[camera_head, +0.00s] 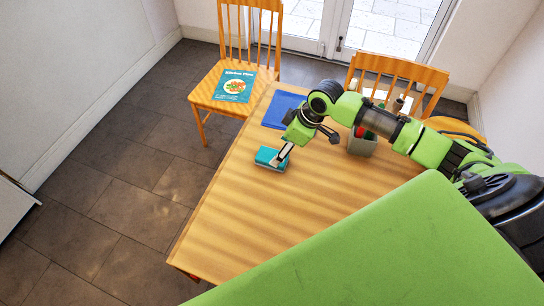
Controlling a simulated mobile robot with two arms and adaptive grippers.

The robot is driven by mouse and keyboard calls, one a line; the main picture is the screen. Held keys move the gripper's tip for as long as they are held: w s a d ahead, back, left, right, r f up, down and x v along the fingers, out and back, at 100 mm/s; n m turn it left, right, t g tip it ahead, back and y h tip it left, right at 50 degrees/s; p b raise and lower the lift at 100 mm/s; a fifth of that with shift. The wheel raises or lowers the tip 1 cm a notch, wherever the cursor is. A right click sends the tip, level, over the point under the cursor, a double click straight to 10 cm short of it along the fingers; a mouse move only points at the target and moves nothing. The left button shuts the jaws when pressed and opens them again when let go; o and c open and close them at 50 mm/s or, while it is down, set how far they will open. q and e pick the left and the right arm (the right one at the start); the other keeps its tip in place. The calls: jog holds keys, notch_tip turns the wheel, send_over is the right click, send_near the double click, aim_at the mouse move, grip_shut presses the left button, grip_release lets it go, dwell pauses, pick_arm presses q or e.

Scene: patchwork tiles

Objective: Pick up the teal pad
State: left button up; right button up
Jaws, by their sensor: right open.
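The teal pad (266,157) lies flat on the wooden table (240,225), near the table's left edge. My right gripper (284,154) is over the pad's right end, pointing down at it. Its jaws are open; one pale finger shows against the pad, and the far side of the grip is hidden. I cannot tell whether the finger touches the pad. My left gripper is not in view.
A blue mat (281,109) lies behind my right gripper. A grey bin (362,146) with several items stands right of it, under my arm. A chair (204,93) beyond the table holds a teal book (234,86). The table's front left is clear.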

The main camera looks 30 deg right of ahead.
aim_at(273, 156)
jog(key=shift+w+a+f, duration=0.15)
jog(key=shift+w+f, duration=0.05)
jog(key=shift+f, duration=0.25)
jog(key=shift+w+f, duration=0.2)
jog(key=shift+f, duration=0.25)
jog(key=p+x, duration=0.1)
jog(key=x, duration=0.3)
jog(key=shift+w+a, duration=0.1)
jog(key=shift+w, duration=0.05)
jog(key=shift+f, duration=0.15)
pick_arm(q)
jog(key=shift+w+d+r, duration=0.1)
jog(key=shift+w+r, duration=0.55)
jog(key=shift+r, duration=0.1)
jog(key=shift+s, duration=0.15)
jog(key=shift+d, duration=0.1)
pick_arm(e)
jog(key=shift+f, duration=0.25)
jog(key=shift+c, duration=0.3)
jog(key=c, duration=1.2)
